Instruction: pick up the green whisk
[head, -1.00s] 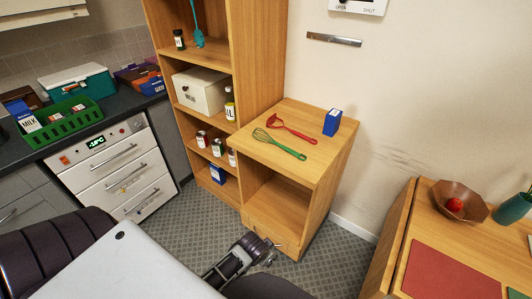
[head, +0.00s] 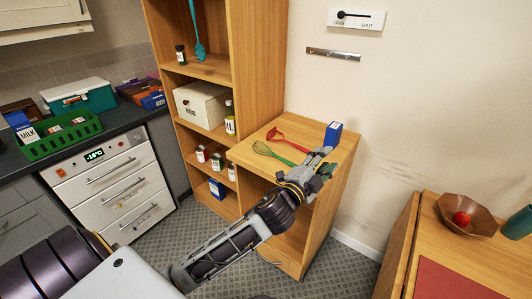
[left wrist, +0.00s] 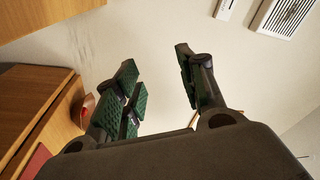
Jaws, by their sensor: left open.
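The green whisk (head: 266,150) lies on top of the low wooden cabinet (head: 250,135). Its wire head points left and its handle runs right, partly hidden behind my left gripper. My left gripper (head: 328,163) is over the right part of the cabinet top, close to the handle end. In the left wrist view its green-padded fingers (left wrist: 160,88) stand wide apart with nothing between them. The whisk does not show in that view. I cannot tell from the head view how high the gripper is above the top. My right gripper is not in view.
A red utensil (head: 285,139) lies behind the whisk, and a blue box (head: 333,134) stands at the back right of the cabinet top. A tall shelf (head: 262,60) rises at the left. A table with a brown bowl (head: 464,211) is at the right.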

